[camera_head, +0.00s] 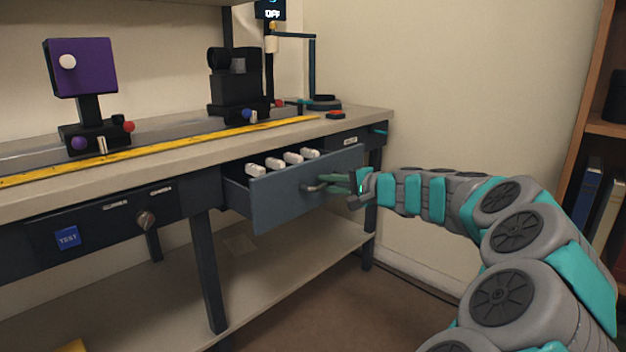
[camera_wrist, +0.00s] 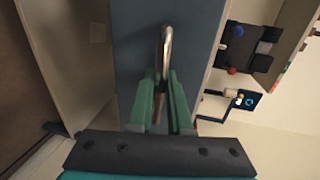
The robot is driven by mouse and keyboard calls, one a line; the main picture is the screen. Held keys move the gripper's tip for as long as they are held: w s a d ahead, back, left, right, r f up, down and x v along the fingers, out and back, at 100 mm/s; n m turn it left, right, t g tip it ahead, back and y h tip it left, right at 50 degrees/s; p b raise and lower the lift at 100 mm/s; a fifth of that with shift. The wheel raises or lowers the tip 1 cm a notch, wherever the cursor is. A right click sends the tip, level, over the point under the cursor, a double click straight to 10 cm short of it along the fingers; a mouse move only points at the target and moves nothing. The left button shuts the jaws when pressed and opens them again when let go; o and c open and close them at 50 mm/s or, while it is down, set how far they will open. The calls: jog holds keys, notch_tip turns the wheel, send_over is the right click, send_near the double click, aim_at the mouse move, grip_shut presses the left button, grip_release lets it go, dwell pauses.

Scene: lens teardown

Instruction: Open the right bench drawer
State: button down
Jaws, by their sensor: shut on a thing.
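The right bench drawer (camera_head: 290,196) is a blue-grey box front that stands pulled out from the bench, with several white objects (camera_head: 290,158) inside it. Its curved metal handle (camera_head: 312,188) is on the front face. My gripper (camera_head: 340,184) is at the handle, with green fingers shut on it. In the wrist view, the handle (camera_wrist: 165,60) runs between the two fingers (camera_wrist: 160,95) against the drawer front (camera_wrist: 135,45). The fingers hide part of the handle.
The bench top (camera_head: 190,155) carries a yellow ruler (camera_head: 170,148), a purple-plate device (camera_head: 82,68) and a black device (camera_head: 238,88). Another drawer front with a knob (camera_head: 147,219) is at left. A lower shelf (camera_head: 260,272) lies beneath. A bookcase (camera_head: 603,125) stands at right.

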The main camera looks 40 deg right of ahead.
jog(key=f+b+v, duration=0.1)
jog(key=f+v, duration=0.1)
jog(key=v, duration=1.1)
jog(key=shift+s+f, duration=0.2)
jog(key=shift+f, duration=0.2)
jog(key=shift+d, duration=0.1)
jog(key=c, duration=1.1)
grip_release()
jog(key=shift+c, duration=0.2)
jog(key=v, duration=0.8)
